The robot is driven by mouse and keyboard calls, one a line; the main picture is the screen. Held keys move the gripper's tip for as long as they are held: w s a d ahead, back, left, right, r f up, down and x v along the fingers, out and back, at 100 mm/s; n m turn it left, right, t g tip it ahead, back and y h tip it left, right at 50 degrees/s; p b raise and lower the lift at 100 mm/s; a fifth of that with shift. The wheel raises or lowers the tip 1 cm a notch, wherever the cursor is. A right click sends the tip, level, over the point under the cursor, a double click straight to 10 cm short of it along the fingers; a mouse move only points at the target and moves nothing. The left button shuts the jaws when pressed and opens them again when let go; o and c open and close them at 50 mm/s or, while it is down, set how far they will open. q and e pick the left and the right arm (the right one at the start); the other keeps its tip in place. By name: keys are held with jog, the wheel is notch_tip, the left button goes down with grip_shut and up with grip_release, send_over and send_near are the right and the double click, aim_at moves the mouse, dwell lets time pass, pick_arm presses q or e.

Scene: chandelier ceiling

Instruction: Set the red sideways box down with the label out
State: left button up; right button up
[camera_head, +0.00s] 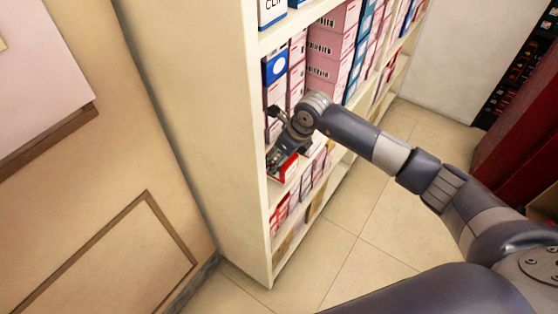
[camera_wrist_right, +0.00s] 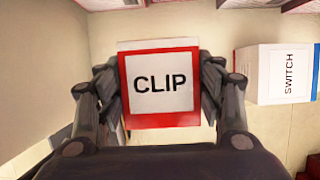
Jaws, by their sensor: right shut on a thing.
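The red box (camera_wrist_right: 162,120) with a white label reading CLIP is in the right wrist view, with its label facing the camera and its text upright. My right gripper (camera_wrist_right: 160,88) is shut on it, one finger on each side. In the head view, the red box (camera_head: 288,167) shows partly below my right gripper (camera_head: 283,153), at the near end of a shelf bay. The gripper hides much of it there. I cannot tell whether the box touches the shelf board. My left gripper is not in view.
The cream shelf unit (camera_head: 262,220) holds several pink, blue and red boxes. In the right wrist view, a white and blue box marked SWITCH (camera_wrist_right: 277,74) stands to the right, apart from the held box. The tiled floor (camera_head: 350,230) in front of the shelf is clear.

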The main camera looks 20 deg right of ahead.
notch_tip(320, 180, down, 3)
jog(key=shift+s+f+p, duration=0.1)
jog(key=shift+p, duration=0.6)
jog(key=shift+f, duration=0.3)
jog(key=o, duration=1.2)
